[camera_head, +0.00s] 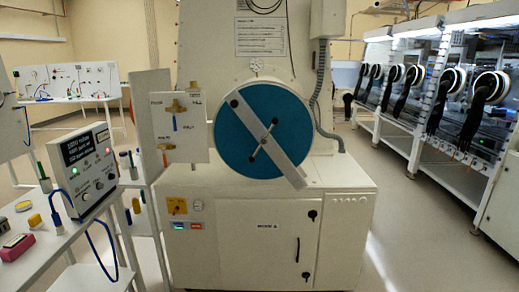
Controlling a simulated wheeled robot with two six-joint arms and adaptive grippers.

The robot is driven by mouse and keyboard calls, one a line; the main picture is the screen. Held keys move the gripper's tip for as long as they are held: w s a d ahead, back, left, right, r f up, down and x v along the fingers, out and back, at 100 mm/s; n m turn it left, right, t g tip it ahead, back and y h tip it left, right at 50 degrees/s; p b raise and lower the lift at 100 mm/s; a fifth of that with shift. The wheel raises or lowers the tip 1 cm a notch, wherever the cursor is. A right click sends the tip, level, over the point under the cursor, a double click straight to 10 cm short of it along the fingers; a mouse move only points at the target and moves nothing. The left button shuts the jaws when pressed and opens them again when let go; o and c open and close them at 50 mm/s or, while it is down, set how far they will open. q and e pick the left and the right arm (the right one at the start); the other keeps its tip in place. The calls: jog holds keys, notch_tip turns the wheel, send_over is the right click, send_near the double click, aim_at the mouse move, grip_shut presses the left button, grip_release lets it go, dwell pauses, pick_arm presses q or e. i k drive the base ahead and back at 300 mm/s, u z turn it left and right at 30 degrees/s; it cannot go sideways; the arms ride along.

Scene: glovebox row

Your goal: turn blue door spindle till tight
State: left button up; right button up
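The round blue door (234,146) is on the front of a large cream cabinet and looks closed. A grey bar (286,168) lies slantwise across it, from upper left to lower right. The spindle (263,140) sits at the middle of the bar, with a thin cross handle tilted from upper right to lower left. I cannot tell how tight the spindle is. Neither of my grippers shows in the head view, and nothing is touching the spindle or the door.
A panel with brass valves (173,106) stands left of the door. A grey conduit (321,100) runs down on its right. A side table with a control box (88,168) is at the left. Gloveboxes (450,95) line the right, with open floor (405,235) between.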

aim_at(263, 141)
jog(key=k, duration=0.65)
jog(key=z, duration=0.65)
jog(key=i, duration=0.6)
jog(key=z, duration=1)
jog(key=i, duration=1.2)
jog(key=u, duration=0.85)
jog(key=i, duration=0.65)
jog(key=u, duration=0.9)
jog(key=i, duration=0.4)
jog(key=u, duration=0.15)
jog(key=k, duration=0.25)
jog(key=u, duration=0.05)
